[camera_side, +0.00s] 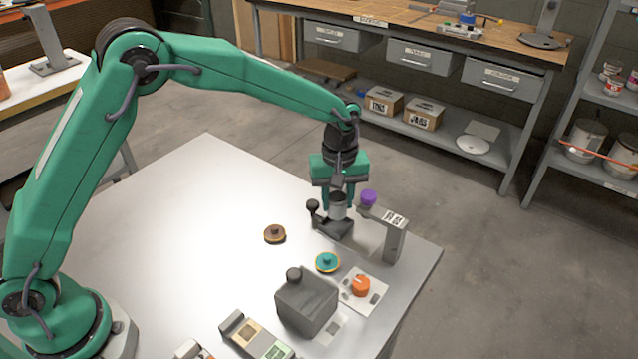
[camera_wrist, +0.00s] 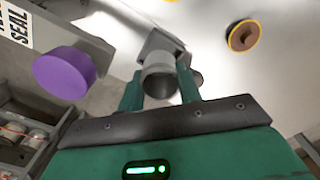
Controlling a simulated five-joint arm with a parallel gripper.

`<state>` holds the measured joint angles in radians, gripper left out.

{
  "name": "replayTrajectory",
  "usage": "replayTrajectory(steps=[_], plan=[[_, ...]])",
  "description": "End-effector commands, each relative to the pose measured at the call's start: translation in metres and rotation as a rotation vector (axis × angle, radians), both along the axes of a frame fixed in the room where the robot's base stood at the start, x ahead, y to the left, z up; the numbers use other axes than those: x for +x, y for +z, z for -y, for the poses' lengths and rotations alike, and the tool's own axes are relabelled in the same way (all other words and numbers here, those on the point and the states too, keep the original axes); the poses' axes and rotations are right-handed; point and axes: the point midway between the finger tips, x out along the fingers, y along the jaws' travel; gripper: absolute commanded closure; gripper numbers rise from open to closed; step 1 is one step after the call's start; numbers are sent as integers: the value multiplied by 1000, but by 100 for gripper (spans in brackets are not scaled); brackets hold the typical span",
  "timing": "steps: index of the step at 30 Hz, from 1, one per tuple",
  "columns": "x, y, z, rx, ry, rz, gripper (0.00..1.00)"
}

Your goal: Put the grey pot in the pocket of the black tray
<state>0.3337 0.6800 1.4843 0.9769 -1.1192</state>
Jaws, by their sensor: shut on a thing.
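The grey pot (camera_side: 338,207) is between the fingers of my gripper (camera_side: 338,203), which is shut on it. In the wrist view the pot (camera_wrist: 159,74) sits upright-looking between the green fingers (camera_wrist: 160,92). A small dark tray-like piece (camera_side: 335,230), which looks like the black tray, lies just below the pot in the side view. Its grey face (camera_wrist: 158,42) shows beyond the pot in the wrist view. Its pocket is hidden, and I cannot tell whether the pot touches it.
A grey stand (camera_side: 394,240) with a "SEAL" label and a purple knob (camera_side: 368,197) is close on the right. The table's left part (camera_side: 180,220) is clear.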

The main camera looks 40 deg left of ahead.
Motion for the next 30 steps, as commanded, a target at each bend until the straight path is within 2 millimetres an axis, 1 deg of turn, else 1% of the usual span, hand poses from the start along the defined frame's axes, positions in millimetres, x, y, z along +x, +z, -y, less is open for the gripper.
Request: replayTrajectory(steps=[5, 13, 28, 29, 30], plan=[[0, -7, 0, 1, 0, -2, 90], [0, -34, 0, 0, 0, -1, 90], [0, -40, 0, 1, 0, -1, 90], [0, -41, 0, 1, 0, -1, 62], [0, -40, 0, 1, 0, -1, 54]])
